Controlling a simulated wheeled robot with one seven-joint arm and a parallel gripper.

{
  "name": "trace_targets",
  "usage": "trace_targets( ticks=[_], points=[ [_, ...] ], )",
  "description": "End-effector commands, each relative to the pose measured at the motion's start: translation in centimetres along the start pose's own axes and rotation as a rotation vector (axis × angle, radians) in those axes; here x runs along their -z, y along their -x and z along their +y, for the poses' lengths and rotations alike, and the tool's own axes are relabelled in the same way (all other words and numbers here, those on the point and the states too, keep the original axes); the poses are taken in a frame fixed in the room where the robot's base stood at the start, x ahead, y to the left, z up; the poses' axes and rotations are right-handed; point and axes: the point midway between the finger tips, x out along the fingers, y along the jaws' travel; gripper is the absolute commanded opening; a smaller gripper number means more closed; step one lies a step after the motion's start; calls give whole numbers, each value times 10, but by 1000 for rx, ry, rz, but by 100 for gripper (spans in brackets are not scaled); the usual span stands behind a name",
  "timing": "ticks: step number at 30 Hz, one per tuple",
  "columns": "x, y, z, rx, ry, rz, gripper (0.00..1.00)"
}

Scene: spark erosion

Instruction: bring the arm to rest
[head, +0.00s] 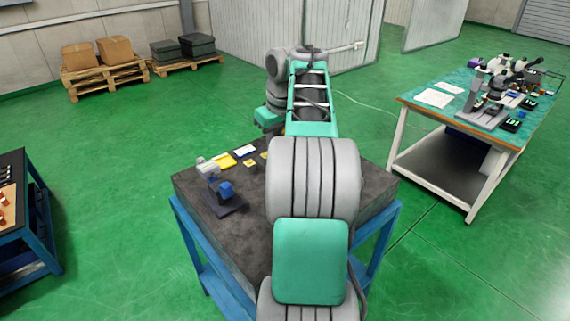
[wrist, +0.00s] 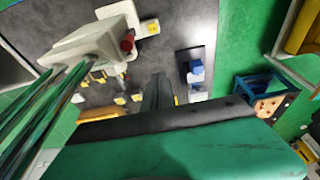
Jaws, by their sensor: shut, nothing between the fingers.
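My arm reaches over a dark-topped table with blue legs (head: 190,190) in the head view, its far end bent downward above the back of the tabletop. My gripper (wrist: 158,84) shows in the wrist view as narrow grey fingers close together with nothing between them. They point toward the tabletop (wrist: 180,30); their height above it is hard to judge. In the head view my arm hides the fingertips. A blue block on a dark base (head: 225,192) stands at the table's left front; it also shows in the wrist view (wrist: 195,70), right of the fingers and apart from them.
Yellow and white pieces (head: 225,160) lie along the table's left. A pale housing with green hoses (wrist: 88,42) is close at left in the wrist view. A microscope bench (head: 440,97) stands right, another blue-framed table (head: 35,225) left.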

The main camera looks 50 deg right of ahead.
Motion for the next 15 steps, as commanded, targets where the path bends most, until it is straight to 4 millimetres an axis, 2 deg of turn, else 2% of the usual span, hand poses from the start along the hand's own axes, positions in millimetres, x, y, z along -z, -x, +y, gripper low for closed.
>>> trace_targets(
  ticks=[11, 14, 15],
  points=[
    [0, 1, -1, 1, 0, 0, 0],
    [4, 1, -19, 6, 7, 6, 0],
    [6, 2, -36, 9, 12, 13, 0]
  ],
)
